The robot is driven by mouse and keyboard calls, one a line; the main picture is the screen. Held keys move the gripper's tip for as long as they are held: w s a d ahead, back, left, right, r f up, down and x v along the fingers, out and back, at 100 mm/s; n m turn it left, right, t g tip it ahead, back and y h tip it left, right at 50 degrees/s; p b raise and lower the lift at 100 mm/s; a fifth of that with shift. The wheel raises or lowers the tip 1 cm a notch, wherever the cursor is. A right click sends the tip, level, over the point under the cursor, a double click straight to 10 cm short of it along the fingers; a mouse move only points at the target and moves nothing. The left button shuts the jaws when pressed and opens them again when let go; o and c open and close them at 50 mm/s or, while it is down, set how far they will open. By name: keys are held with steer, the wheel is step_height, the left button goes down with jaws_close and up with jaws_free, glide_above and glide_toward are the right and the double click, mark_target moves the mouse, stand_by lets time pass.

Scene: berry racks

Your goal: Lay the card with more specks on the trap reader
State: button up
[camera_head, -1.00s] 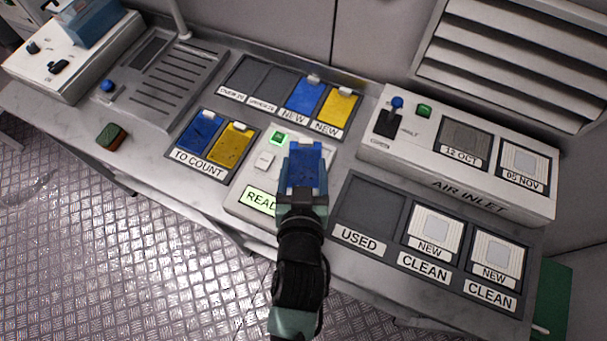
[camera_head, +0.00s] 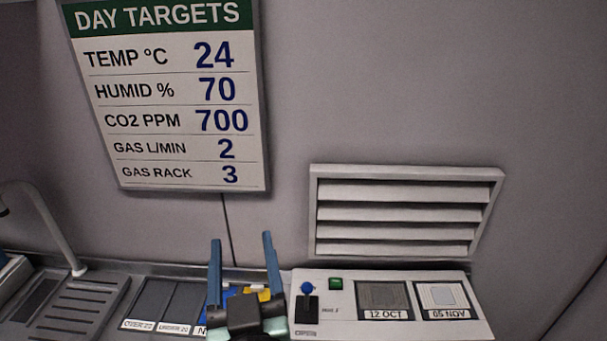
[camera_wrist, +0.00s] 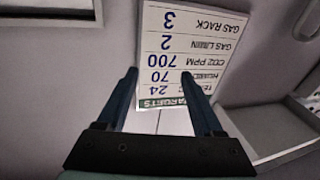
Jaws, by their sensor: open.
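My gripper (camera_head: 242,239) is raised in front of the back wall, fingers pointing up, open and empty. In the wrist view its two blue fingers (camera_wrist: 160,73) stand apart, with only the wall sign beyond them. The trap reader and the "to count" cards are out of view now. Behind my gripper, a blue card (camera_head: 231,293) and a yellow card (camera_head: 257,293) show partly in the back row of slots. Specks on them cannot be made out.
A day targets sign (camera_head: 165,95) and a louvred vent (camera_head: 405,213) are on the wall. The air inlet box (camera_head: 390,325) with two labelled cards stands at right. Empty slots (camera_head: 182,303) and a grey ridged unit (camera_head: 65,307) lie at left. Space above the bench is clear.

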steer(key=s+d+r+m+t+h, duration=0.1)
steer(key=s+d+r+t, duration=0.1)
steer(key=r, duration=0.9)
steer(key=s+d+r+m+t+h, duration=0.1)
steer(key=s+d+r+t, duration=0.2)
steer(key=r, duration=0.8)
steer(key=s+d+r+m+t+h, duration=0.1)
steer(key=s+d+r+t+h, duration=0.1)
steer(key=r, duration=0.9)
steer(key=shift+s+d+r+t, duration=0.3)
steer(key=shift+s+d+t, duration=0.2)
steer(key=shift+s+t, duration=0.35)
steer(key=shift+w+r, duration=0.1)
steer(key=shift+w, duration=0.05)
